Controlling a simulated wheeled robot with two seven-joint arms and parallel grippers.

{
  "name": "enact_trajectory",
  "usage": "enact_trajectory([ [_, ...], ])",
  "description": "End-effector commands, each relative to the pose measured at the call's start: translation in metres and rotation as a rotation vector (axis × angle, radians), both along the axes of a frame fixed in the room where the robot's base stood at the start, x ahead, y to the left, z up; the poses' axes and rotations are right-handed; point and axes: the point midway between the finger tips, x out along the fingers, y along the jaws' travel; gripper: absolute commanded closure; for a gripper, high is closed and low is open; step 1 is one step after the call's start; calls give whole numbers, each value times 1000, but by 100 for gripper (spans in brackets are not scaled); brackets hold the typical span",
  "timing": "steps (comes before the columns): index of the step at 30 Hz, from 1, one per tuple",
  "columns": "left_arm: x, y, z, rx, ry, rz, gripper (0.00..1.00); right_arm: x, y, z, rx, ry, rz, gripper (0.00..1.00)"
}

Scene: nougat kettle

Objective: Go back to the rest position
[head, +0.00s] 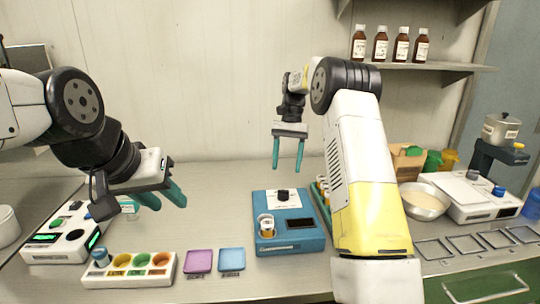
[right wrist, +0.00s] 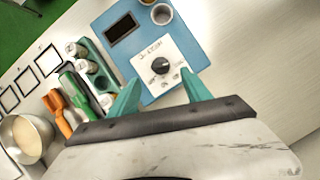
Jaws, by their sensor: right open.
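My right gripper (head: 288,153) hangs open and empty above the back of the counter, behind the blue device. In the right wrist view its two green fingers (right wrist: 161,97) stand apart, with the blue device's dial plate (right wrist: 160,66) visible between and beyond them. My left gripper (head: 165,196) is at the left, above the counter between the white device and the cup tray. Its green fingers look apart and nothing shows between them. The blue device (head: 290,222) has a dial, a dark display and a small jar (head: 267,226) on its front left.
A white tray with coloured cups (head: 130,269), a purple pad (head: 199,261) and a blue pad (head: 231,260) lie along the front. A white device (head: 60,238) stands left. A bowl (head: 424,200) and scale-like machine (head: 472,197) stand right. Brown bottles (head: 380,44) line a shelf.

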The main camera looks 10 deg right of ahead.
Motion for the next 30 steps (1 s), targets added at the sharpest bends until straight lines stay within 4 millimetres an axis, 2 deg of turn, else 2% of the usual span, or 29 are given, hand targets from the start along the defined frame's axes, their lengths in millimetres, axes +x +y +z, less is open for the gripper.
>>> enact_trajectory([
  [5,0,0,0,0,0,0,64,-20,-2,38,15,-92,30,43],
  [9,0,0,0,0,0,0,64,-49,-5,72,29,-200,68,43],
  [15,0,0,0,0,0,0,64,-99,-8,110,43,-357,126,43],
  [19,0,0,0,0,0,0,64,-135,-9,125,48,-458,165,43],
  [24,0,0,0,0,0,0,64,-185,-10,136,48,-590,218,43],
  [30,0,0,0,0,0,0,64,-242,-9,131,38,-745,278,43],
])
